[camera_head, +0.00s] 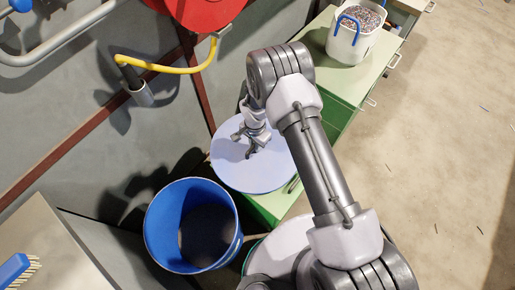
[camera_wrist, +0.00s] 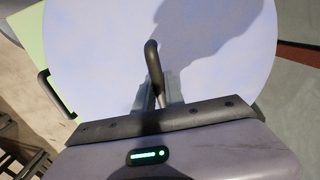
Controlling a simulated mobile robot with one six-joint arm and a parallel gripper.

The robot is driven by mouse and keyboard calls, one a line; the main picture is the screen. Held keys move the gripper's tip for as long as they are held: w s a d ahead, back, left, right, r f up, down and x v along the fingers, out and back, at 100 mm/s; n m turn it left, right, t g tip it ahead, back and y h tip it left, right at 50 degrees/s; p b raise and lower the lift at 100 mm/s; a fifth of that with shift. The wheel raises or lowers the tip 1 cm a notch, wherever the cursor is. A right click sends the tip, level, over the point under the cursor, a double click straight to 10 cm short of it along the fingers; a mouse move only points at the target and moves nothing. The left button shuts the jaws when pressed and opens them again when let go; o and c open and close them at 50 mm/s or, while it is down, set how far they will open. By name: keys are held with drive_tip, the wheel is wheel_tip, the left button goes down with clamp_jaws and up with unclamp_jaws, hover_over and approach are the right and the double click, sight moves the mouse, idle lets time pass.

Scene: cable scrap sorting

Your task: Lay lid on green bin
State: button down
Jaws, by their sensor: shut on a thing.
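The lid (camera_head: 232,174) is a pale lavender-blue disc with a dark bent handle in the middle. My gripper (camera_head: 252,150) is over its centre and shut on the handle. In the wrist view the jaws (camera_wrist: 158,95) close around the dark handle (camera_wrist: 152,55), and the lid (camera_wrist: 95,50) fills most of the picture. The lid is over the near end of the green cabinet; I cannot tell whether it touches the top. A curved teal-edged shape at the bottom is partly hidden by my arm; I cannot tell if it is the green bin.
An open blue bin (camera_head: 157,232) stands left of the cabinet. The green cabinet (camera_head: 340,90) carries a white bucket (camera_head: 345,46) of scrap at its far end. A yellow hose (camera_head: 175,70) hangs on the wall. A brush (camera_head: 14,270) lies at lower left. The floor at right is mostly clear.

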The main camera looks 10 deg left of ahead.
drive_tip(key=shift+f, duration=0.7)
drive_tip(key=shift+f, duration=0.1)
drive_tip(key=shift+f, duration=0.15)
drive_tip(key=c, duration=1.4)
unclamp_jaws()
drive_tip(key=shift+r, duration=0.2)
